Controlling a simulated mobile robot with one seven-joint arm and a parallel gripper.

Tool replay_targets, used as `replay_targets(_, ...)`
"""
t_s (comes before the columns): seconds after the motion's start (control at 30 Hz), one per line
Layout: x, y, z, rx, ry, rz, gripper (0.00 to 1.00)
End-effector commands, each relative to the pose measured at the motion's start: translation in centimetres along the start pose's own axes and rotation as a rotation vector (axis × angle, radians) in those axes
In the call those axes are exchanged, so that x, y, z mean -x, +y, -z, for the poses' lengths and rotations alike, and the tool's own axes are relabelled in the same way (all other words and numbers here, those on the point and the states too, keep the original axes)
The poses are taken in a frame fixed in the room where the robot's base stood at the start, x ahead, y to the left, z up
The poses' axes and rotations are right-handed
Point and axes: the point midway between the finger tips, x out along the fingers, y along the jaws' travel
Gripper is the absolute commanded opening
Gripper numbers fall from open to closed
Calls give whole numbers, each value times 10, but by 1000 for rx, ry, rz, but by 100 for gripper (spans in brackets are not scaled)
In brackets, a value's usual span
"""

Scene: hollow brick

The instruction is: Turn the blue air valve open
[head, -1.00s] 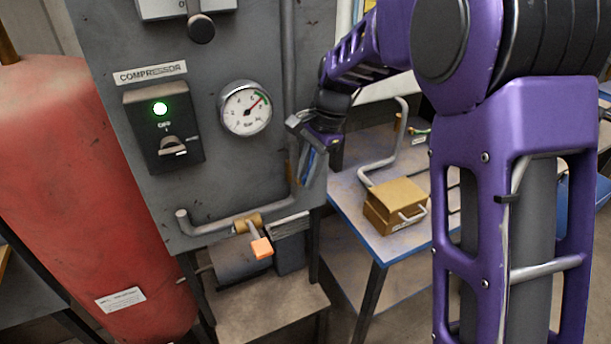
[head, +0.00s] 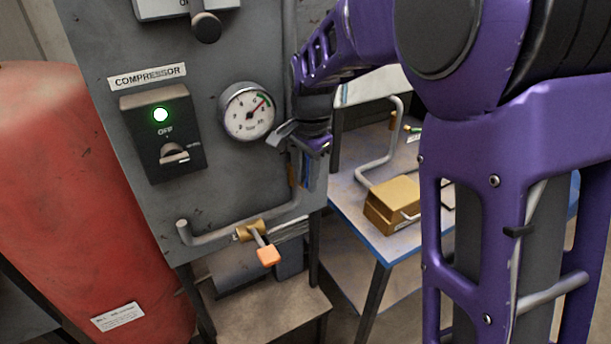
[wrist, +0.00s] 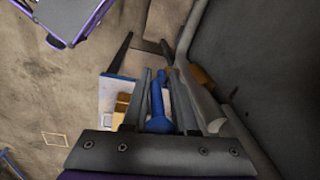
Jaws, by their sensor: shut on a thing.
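The blue air valve's handle (wrist: 158,104) lies between the fingers of my gripper (wrist: 162,82) in the wrist view, with its rounded end near the palm. My gripper is shut on this handle. In the head view, my gripper (head: 301,142) is at the right edge of the grey compressor panel (head: 228,178), right of the gauge. Only a little of the blue handle (head: 313,172) shows there, below the fingers. The valve's body is mostly hidden, so I cannot tell its exact angle.
An orange-tipped lever (head: 268,256) sits on a brass fitting of the lower pipe. The pressure gauge (head: 248,111) and a switch box (head: 163,133) with a lit green lamp are on the panel. A red tank (head: 80,190) stands left, a blue-edged table (head: 380,246) right.

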Motion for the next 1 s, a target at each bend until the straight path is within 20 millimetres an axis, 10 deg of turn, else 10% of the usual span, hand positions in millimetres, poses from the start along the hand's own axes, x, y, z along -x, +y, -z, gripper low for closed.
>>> replay_targets(0.27,-2,1,-2,2,-4,-6,0)
replay_targets(0.3,-2,2,-2,2,-4,-7,32)
replay_targets(0.4,-2,1,-2,2,-4,-6,45)
replay_targets(0.77,5,0,0,1,-1,-1,45)
replay_targets(1.0,50,-1,0,1,1,2,45)
